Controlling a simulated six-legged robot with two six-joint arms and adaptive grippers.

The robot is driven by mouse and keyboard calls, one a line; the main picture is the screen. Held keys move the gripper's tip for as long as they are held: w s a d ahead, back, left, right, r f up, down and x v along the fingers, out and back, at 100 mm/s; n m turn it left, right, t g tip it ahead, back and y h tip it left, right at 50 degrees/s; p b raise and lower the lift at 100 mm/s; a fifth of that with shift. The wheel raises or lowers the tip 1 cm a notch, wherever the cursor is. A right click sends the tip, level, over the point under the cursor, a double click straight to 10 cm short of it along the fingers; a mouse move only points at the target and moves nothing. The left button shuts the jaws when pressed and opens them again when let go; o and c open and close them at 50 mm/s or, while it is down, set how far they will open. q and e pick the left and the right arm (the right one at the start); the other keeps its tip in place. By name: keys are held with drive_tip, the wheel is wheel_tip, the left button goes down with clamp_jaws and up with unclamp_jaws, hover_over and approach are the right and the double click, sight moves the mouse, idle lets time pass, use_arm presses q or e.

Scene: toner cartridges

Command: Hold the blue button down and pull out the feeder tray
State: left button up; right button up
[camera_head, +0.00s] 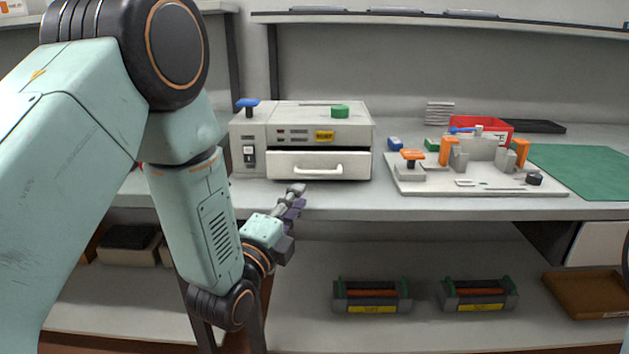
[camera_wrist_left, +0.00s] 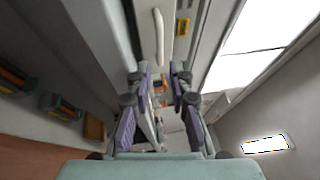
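A white machine (camera_head: 352,122) stands on the worktop. The blue button (camera_head: 248,103) is on a dark stem on top of its left part. The feeder tray (camera_head: 279,159) is a white drawer in the machine's front and looks closed. Its pale handle (camera_head: 305,171) also shows in the left wrist view (camera_wrist_left: 159,36). My left gripper (camera_head: 296,196) is in front of the worktop edge, below the handle, touching nothing that I can see. In the left wrist view its fingers (camera_wrist_left: 161,76) are apart and empty. My right gripper is not in view.
A green knob (camera_head: 339,111) is on the machine's top. To its right, a pale fixture board (camera_head: 500,187) carries orange clamps, near a red bin (camera_head: 496,126) and a green mat (camera_head: 590,172). Two cartridges (camera_head: 371,295) (camera_head: 477,293) and a brown tray (camera_head: 583,293) are on the lower shelf.

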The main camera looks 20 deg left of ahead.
sight(315, 174)
use_arm(q)
drive_tip(key=shift+w+d+r+b, duration=0.2)
drive_tip(key=shift+w+b, duration=0.1)
drive_tip(key=shift+w, duration=1)
drive_tip(key=shift+w+d+r+b, duration=0.1)
drive_tip(key=shift+w+r+b, duration=0.2)
drive_tip(key=shift+w, duration=1)
drive_tip(key=shift+w+d+r+b, duration=0.15)
drive_tip(key=shift+w+b, duration=0.2)
drive_tip(key=shift+w, duration=0.95)
clamp_jaws()
